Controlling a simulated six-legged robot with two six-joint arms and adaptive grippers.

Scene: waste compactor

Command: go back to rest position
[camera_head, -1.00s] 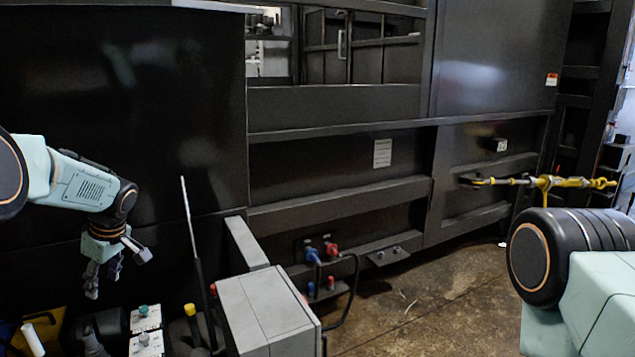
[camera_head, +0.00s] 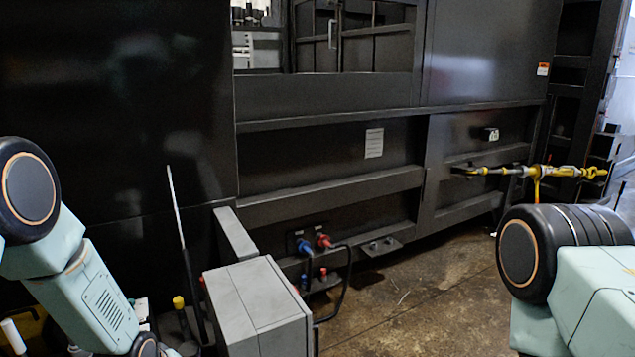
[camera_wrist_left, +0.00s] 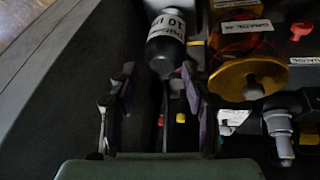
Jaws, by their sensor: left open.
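My left arm comes in from the left in the head view and bends down to the lower left edge, where its gripper is out of frame. In the left wrist view my left gripper (camera_wrist_left: 155,100) is open, its two fingers apart with nothing held between them. A dark bottle with a white label (camera_wrist_left: 167,42) lies beyond the fingertips; I cannot tell whether it touches them. My right arm shows at the right edge of the head view, and its gripper is out of the picture.
A grey box (camera_head: 262,305) stands low in front of the black compactor (camera_head: 330,100). Red and blue hose fittings (camera_head: 313,243) sit behind it. A yellow turnbuckle (camera_head: 545,171) hangs at the right. A yellow round lid (camera_wrist_left: 248,80) and several tools lie beside the left gripper.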

